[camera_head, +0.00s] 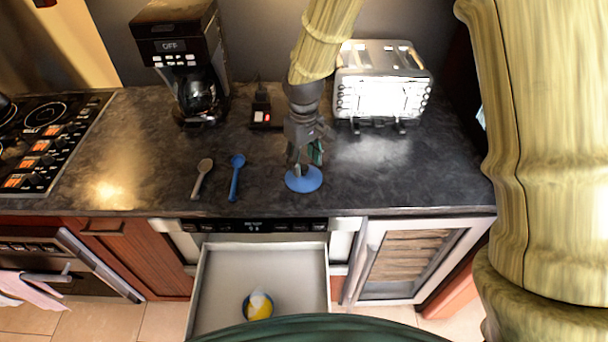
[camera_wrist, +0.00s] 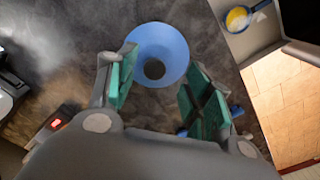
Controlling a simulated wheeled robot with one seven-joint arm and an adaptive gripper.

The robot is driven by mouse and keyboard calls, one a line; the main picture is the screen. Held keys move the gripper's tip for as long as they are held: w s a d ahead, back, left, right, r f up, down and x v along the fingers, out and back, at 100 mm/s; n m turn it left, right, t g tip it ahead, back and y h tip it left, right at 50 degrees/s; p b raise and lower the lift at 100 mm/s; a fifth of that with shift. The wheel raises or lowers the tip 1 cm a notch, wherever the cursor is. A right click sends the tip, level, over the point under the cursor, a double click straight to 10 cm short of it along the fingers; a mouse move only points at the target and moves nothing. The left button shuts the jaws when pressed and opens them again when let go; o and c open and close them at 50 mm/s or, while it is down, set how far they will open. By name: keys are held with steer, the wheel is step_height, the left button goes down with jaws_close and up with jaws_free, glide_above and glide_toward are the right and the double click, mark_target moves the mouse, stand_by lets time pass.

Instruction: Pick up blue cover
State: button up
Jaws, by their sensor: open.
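The blue cover (camera_head: 304,180) is a round blue disc-like piece on the dark counter, near its front edge. In the wrist view the cover (camera_wrist: 165,45) looks like a shallow cone with a dark round spot in its middle. My gripper (camera_head: 304,158) is directly above it, pointing down. In the wrist view my gripper (camera_wrist: 157,92) is open, with its green-padded fingers apart and nothing held between them. The cover lies just beyond the fingertips in that view. Whether a finger touches it I cannot tell.
A blue spoon (camera_head: 236,178) and a beige spoon (camera_head: 202,178) lie left of the cover. A toaster (camera_head: 384,85) and a coffee maker (camera_head: 184,60) stand behind. Below the counter, an open drawer (camera_head: 220,280) holds a blue bowl with yellow contents (camera_head: 258,306).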

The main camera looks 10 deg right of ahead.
mark_target(303, 167)
steer(key=shift+w+f+p, duration=0.3)
steer(key=shift+f, duration=0.2)
steer(key=shift+w+f+p, duration=0.25)
steer(key=shift+f+p, duration=0.05)
steer(key=shift+f, duration=0.2)
steer(key=shift+f+p, duration=0.3)
steer(key=shift+f, duration=0.9)
steer(key=shift+c, duration=0.2)
steer(key=c, duration=0.9)
